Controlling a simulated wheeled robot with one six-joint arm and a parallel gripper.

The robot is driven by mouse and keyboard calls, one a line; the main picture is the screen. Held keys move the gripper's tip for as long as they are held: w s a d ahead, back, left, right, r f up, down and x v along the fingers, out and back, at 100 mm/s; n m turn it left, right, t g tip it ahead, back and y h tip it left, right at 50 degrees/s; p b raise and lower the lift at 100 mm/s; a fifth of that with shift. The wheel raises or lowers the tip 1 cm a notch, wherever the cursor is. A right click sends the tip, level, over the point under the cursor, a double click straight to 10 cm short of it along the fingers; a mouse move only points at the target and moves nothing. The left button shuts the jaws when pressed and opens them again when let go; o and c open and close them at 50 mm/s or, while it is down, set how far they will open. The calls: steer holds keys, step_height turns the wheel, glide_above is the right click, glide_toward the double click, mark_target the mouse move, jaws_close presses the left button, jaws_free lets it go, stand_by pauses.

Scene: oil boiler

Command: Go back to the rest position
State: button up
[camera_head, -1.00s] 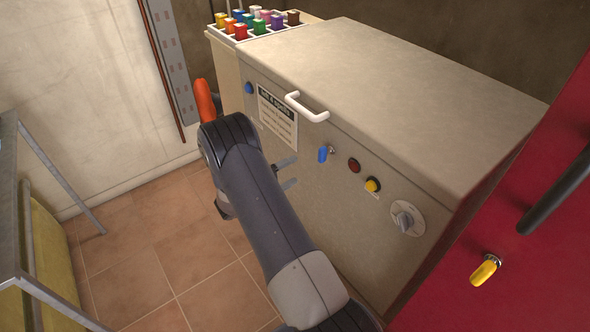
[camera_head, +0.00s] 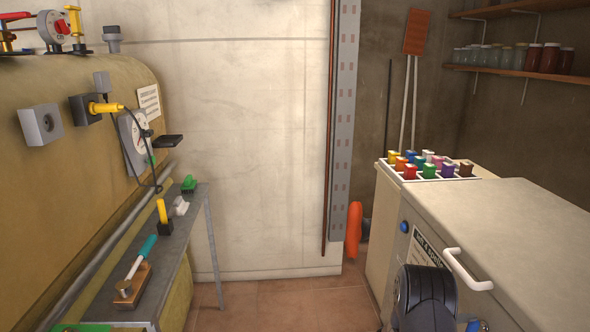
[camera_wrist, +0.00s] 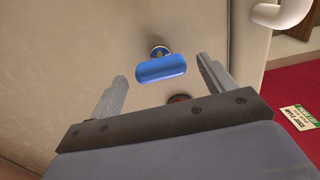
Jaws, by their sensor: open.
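My gripper (camera_wrist: 162,70) is open in the wrist view, its two grey fingers pointing at the beige cabinet front. A blue switch handle (camera_wrist: 162,69) shows between the fingertips, with clear space on both sides; how near it is in depth I cannot tell. A dark red button (camera_wrist: 180,98) is partly hidden behind the gripper's dark bar. In the head view part of my dark arm shows at the bottom right, in front of the beige cabinet (camera_head: 530,235). The gripper's fingers are not clearly visible there.
A white handle (camera_head: 465,270) sticks out from the cabinet. A tray of coloured blocks (camera_head: 480,177) stands at its far end. A metal side table (camera_head: 190,240) with tools stands left, by the yellow tank (camera_head: 60,200). Tiled floor (camera_head: 285,305) between them is free.

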steer(key=shift+d, duration=0.35)
steer(key=shift+a, duration=0.1)
